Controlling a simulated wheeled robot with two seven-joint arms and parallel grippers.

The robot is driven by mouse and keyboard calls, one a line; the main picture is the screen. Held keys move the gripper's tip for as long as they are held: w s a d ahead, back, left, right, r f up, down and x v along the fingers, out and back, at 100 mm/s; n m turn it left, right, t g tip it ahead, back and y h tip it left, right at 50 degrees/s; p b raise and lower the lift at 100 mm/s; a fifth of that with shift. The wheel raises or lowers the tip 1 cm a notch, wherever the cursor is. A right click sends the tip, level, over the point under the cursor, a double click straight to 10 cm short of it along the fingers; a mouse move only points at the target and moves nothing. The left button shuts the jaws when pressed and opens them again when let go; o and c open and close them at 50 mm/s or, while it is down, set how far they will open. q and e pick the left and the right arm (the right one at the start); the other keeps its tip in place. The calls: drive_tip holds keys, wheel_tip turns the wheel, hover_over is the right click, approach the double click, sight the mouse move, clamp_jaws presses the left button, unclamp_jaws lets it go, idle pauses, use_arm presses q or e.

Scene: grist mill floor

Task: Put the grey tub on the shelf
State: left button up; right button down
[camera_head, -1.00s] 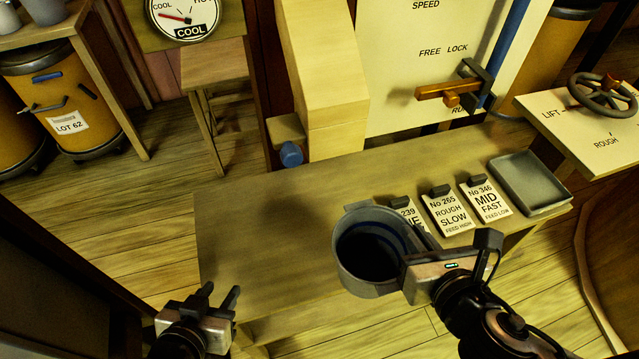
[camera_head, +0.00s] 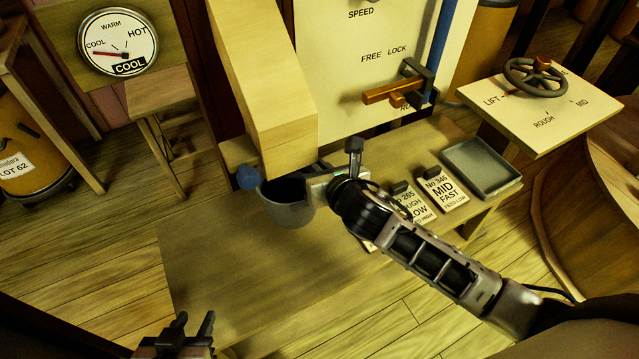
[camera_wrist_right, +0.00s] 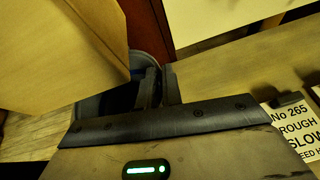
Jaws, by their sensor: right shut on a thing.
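The grey tub (camera_head: 290,213) is at the lower end of the pale wooden chute (camera_head: 265,90), whose end hides part of the tub's rim. My right gripper (camera_head: 322,187) is shut on the tub's right side. In the right wrist view, a small part of the tub (camera_wrist_right: 92,107) shows behind the gripper's body, beside the chute. I cannot tell whether the tub touches the wooden bench-like shelf (camera_head: 235,275) below it. My left gripper (camera_head: 193,326) is open and empty, low at the near left of the bench.
A blue knob (camera_head: 247,177) sits left of the tub. Recipe cards (camera_head: 440,188) and a shallow grey tray (camera_head: 481,167) lie on the bench's right part. An orange lever (camera_head: 393,92) projects from the white panel. The bench's near left part is clear.

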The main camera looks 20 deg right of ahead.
wheel_tip(320, 180, down, 6)
drive_tip(key=shift+w+r+b, duration=0.1)
drive_tip(key=shift+r+b, duration=0.1)
drive_tip(key=shift+b, duration=0.3)
drive_tip(key=c, duration=1.6)
unclamp_jaws()
drive_tip(key=shift+o, duration=0.2)
drive_tip(key=p+v, duration=0.1)
drive_tip(key=v, duration=1)
drive_tip(key=s+f+m+g, duration=0.1)
drive_tip(key=s+f+m, duration=0.2)
drive_tip(key=m, duration=1.4)
drive_tip(key=s+f+m+g+y, duration=0.1)
drive_tip(key=s+f+m, duration=0.3)
drive_tip(key=m, duration=1.2)
drive_tip(key=s+g, duration=0.1)
drive_tip(key=s, duration=0.2)
drive_tip(key=shift+s+f+m, duration=0.35)
drive_tip(key=shift+m, duration=0.05)
